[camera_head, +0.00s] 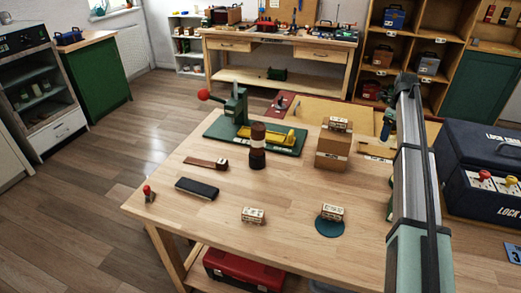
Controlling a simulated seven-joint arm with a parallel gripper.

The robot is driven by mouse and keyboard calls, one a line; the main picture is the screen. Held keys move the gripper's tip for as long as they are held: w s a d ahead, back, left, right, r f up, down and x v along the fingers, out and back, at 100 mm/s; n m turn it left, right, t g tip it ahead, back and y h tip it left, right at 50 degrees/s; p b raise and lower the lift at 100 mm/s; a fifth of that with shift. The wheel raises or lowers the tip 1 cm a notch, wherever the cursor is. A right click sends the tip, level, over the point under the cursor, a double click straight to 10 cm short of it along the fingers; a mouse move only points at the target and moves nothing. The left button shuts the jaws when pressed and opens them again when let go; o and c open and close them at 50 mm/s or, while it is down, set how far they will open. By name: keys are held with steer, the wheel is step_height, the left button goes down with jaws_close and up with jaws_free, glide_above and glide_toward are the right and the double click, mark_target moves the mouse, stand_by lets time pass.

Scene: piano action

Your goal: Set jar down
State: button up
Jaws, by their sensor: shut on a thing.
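A dark brown, jar-like cylinder (257,146) with a black band stands upright on the wooden table (186,228), just in front of a green base plate. I cannot tell for sure that it is the jar. Nothing of mine touches it. A grey and green link of my arm rises along the right side of the view. My gripper does not show, and whatever it holds is hidden too.
A green press (237,106) with a red knob stands behind the cylinder. A cardboard box (333,151) carries a small block. Small blocks lie near the front, one on a round dark mat (329,230). Dark blue toolboxes (478,152) stand right. The front-left tabletop is mostly clear.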

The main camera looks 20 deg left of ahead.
steer(key=r, duration=1.1)
steer(key=shift+a, duration=0.35)
steer(key=s+a+n, duration=0.3)
steer(key=a+n, duration=0.1)
steer(key=a, duration=1.1)
steer(key=s+a+n, duration=0.2)
steer(key=a+n, duration=0.2)
steer(key=a, duration=1.1)
steer(key=s+a+n, duration=0.3)
steer(key=a+n, duration=0.1)
steer(key=a, duration=1.2)
steer(key=s+a+n, duration=0.3)
steer(key=s+a, duration=0.5)
steer(key=a, duration=0.6)
steer(key=shift+d+f, duration=0.15)
steer(key=shift+f, duration=5.15)
steer(key=shift+d+f, duration=0.15)
steer(key=shift+f, duration=5.1)
steer(key=shift+f, duration=0.15)
steer(key=o, duration=1.1)
